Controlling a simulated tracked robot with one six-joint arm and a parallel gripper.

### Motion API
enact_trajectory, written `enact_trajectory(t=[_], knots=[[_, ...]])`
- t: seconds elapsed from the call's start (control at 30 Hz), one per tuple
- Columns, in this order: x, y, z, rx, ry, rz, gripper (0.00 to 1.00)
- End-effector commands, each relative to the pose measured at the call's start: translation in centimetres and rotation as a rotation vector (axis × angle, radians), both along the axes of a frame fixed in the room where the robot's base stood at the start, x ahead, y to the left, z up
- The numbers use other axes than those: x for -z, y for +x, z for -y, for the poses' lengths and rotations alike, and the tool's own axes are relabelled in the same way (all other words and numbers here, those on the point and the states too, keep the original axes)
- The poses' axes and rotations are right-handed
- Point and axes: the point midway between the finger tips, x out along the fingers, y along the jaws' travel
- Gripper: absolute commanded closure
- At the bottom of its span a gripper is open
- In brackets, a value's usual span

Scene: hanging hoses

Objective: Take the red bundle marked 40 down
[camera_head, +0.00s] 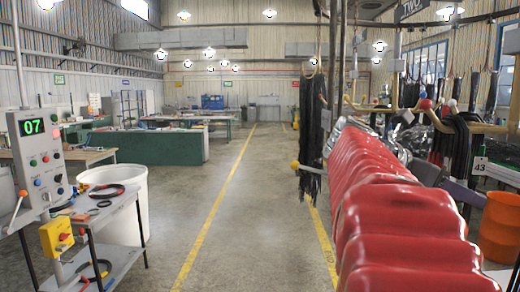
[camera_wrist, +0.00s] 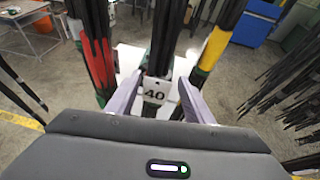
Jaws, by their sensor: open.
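In the wrist view my gripper (camera_wrist: 160,78) is open. Its two grey-purple fingers stand apart, one on each side of a white tag (camera_wrist: 155,92) reading 40. The tag hangs in front of a mostly dark hose bundle (camera_wrist: 164,35), which shows between the fingertips; I cannot tell if it is between them in depth. Its colour looks black here, not clearly red. A bundle with a red band (camera_wrist: 97,62) hangs to the left.
A bundle with a yellow band (camera_wrist: 215,45) hangs close on the right in the wrist view. More dark hoses (camera_wrist: 290,90) hang farther right. In the head view, a tag marked 43 (camera_head: 480,168), dark hanging hoses (camera_head: 312,120) and an orange bin (camera_head: 500,225) show.

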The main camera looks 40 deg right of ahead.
Motion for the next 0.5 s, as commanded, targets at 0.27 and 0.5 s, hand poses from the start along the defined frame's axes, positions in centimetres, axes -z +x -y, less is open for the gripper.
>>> enact_trajectory(t=[0.27, 0.5], knots=[[1.4, -1.8, 2.4, 0.003, 0.000, 0.000, 0.53], [1.9, -2.4, 3.4, 0.000, 0.000, 0.000, 0.53]])
